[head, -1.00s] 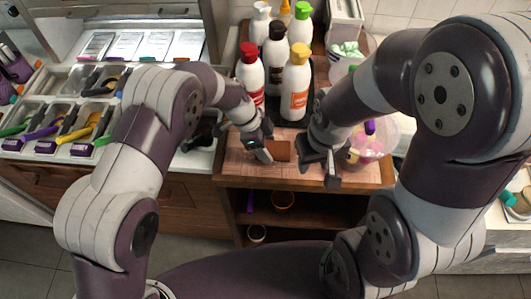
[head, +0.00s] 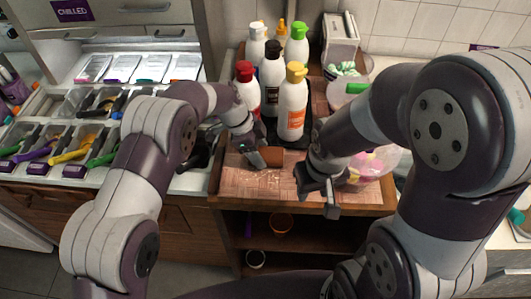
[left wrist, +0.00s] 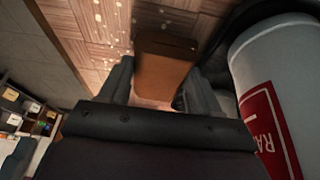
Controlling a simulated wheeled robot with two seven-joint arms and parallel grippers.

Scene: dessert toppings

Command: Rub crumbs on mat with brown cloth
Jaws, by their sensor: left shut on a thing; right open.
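The brown cloth (head: 272,157) is a small folded block. My left gripper (head: 256,158) is shut on it, low over the wooden mat (head: 250,182) near the counter's front. In the left wrist view the cloth (left wrist: 163,70) sits between the two fingers (left wrist: 155,90). Pale crumbs (left wrist: 112,22) are scattered on the mat beyond the cloth; in the head view they are faint, in front of the cloth. I cannot tell whether the cloth touches the mat. My right gripper (head: 318,192) is open and empty, right of the cloth, near the front edge.
Several sauce bottles (head: 291,100) stand on a dark tray behind the cloth. One with a red label (left wrist: 275,95) is close beside my left gripper. A clear bowl of colourful pieces (head: 375,163) is behind my right gripper. Topping bins (head: 75,140) are at the left.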

